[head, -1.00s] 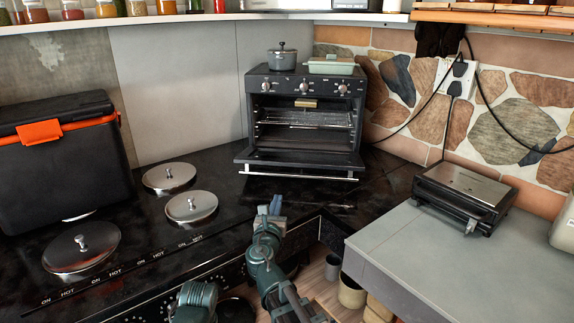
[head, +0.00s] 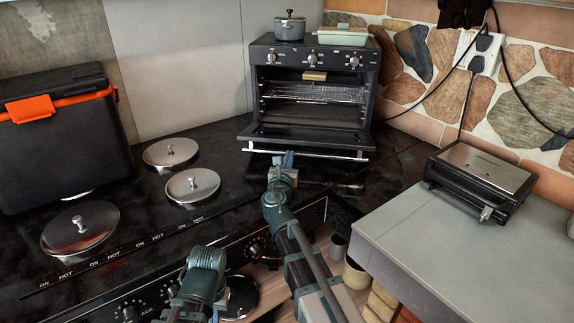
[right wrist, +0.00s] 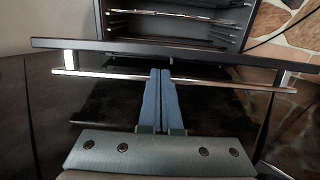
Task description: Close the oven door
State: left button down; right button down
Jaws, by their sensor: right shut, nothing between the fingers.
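The oven (head: 312,85) is a black countertop oven with its racks showing inside. Its door (head: 308,136) is folded down and open, and a silver bar handle (head: 306,155) runs along its front edge. My right gripper (head: 286,158) is at the handle's middle, in front of the door. In the right wrist view its blue fingers (right wrist: 161,100) are together and empty, with tips overlapping the handle (right wrist: 110,76) in the picture. Whether they touch it I cannot tell. Part of my left arm shows at the bottom, but its gripper is not visible.
A pot (head: 290,27) and a pale green dish (head: 343,37) stand on the oven. Several round lids (head: 80,226) lie on the black cooktop at left, beside a black cooler (head: 62,140). A grill (head: 482,180) stands on the grey counter (head: 440,245) at right.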

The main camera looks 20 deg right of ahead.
jog(key=shift+x, duration=1.25)
jog(key=r+p, duration=0.1)
jog(key=p, duration=0.1)
jog(key=shift+r+p, duration=0.25)
jog(key=shift+p, duration=0.05)
jog(key=w+d+r+g+y+p, duration=0.1)
jog(key=w+r+g+p, duration=0.15)
jog(key=r+p, duration=0.65)
jog(key=w+d+r+g+y+p, duration=0.15)
jog(key=w+r+p, duration=0.35)
jog(key=p, duration=0.8)
jog(key=w+d+r+p, duration=0.5)
jog(key=w+r+p, duration=0.1)
jog(key=w, duration=0.3)
jog(key=shift+r+p, duration=0.3)
jog(key=shift+r, duration=0.05)
jog(key=shift+h, duration=0.25)
jog(key=shift+s, duration=0.1)
